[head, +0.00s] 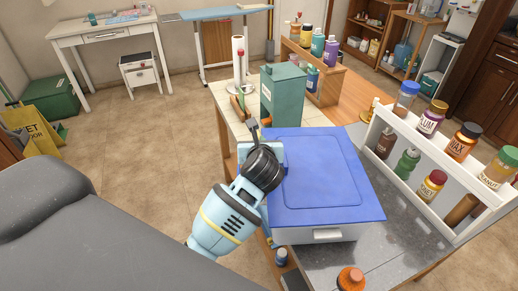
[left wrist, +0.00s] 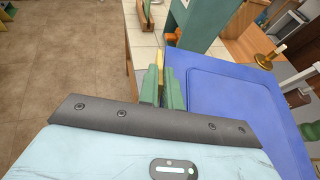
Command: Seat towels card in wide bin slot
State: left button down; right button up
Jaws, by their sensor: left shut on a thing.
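My left gripper (head: 253,132) is beside the left edge of a blue-lidded bin (head: 320,170). In the left wrist view its green fingers (left wrist: 162,88) are shut on a thin yellowish piece, seen edge-on (left wrist: 160,57). This may be the towels card, but I cannot read any lettering on it. The bin has a blue lid and a pale body, with a white holder or handle (head: 327,235) on its front. I cannot make out a wide slot. My right gripper is not in view.
A teal canister (head: 283,97) and a paper towel roll (head: 238,60) stand behind the gripper. A white rack of bottles (head: 450,175) stands to the right of the bin. An orange-capped bottle (head: 350,279) is in front. Open floor lies left.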

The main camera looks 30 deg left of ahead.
pick_arm(q)
notch_tip(320, 180, down, 3)
jog(key=shift+r, duration=0.15)
jog(key=shift+f, duration=0.35)
jog(key=c, duration=1.6)
grip_release()
jog(key=shift+r, duration=0.1)
